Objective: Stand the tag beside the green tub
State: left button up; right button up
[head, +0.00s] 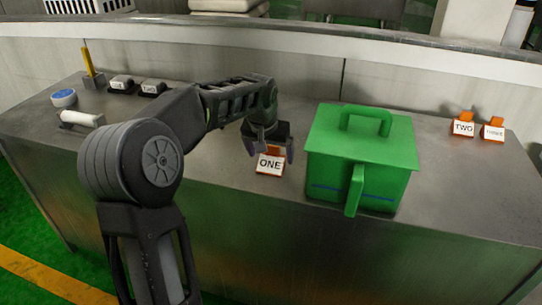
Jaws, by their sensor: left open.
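The green tub (342,152) stands on the metal counter, with a lid, a top handle and a front handle. An orange tag with a white face reading ONE (270,165) stands on the counter just left of the tub, with a small gap between them. My left gripper (268,150) is open above and around the top of this tag, its fingers apart on either side. Whether the fingers touch the tag cannot be told. Two more orange tags, TWO (463,129) and THREE (493,132), stand at the right of the counter. My right gripper is not in view.
The metal counter (240,205) has a raised back wall. At its left are a blue and white round item (63,97), a white roll (82,119), a yellow upright piece (88,62) and two small labelled blocks (121,83). The counter between the tub and tag TWO is clear.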

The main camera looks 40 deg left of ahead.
pick_arm(q)
jog(key=v, duration=1)
jog(key=shift+r, duration=0.15)
jog(key=shift+s, duration=0.1)
dwell(0.3)
